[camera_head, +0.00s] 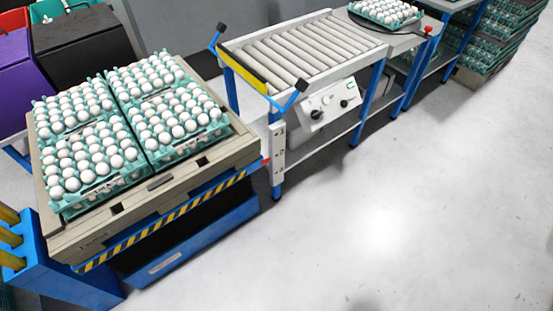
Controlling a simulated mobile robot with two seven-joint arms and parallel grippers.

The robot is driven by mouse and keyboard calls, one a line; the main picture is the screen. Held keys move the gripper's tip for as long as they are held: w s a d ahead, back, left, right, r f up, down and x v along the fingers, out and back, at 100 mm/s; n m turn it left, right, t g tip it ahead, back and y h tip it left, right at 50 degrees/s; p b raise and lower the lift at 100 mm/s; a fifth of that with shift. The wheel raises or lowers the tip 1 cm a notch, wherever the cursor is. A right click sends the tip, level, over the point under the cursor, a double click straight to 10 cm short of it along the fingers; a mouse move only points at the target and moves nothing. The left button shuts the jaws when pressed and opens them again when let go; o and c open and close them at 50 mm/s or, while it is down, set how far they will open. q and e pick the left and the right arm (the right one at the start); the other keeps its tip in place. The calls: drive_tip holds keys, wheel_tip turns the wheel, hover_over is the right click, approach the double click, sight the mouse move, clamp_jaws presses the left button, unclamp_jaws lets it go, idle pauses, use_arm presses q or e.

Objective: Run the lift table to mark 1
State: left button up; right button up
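The lift table (125,243) stands at the left, with a beige top and yellow-black striped edge. Several green trays of white eggs (160,110) sit on it in a two-by-two layout. A small red tip (266,161) shows at its right corner, beside a pale upright plate (278,150) with dark marks on the conveyor's leg. The marks are too small to read. A white control box (326,104) with dark knobs and a small green part hangs on the conveyor's front side. Neither of my grippers is in view.
The roller conveyor (262,84) runs away to the upper right, with a yellow bar and blue levers at its near end. Another egg tray (385,23) sits at its far end, near a red button (428,29). The floor (400,220) is clear at right.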

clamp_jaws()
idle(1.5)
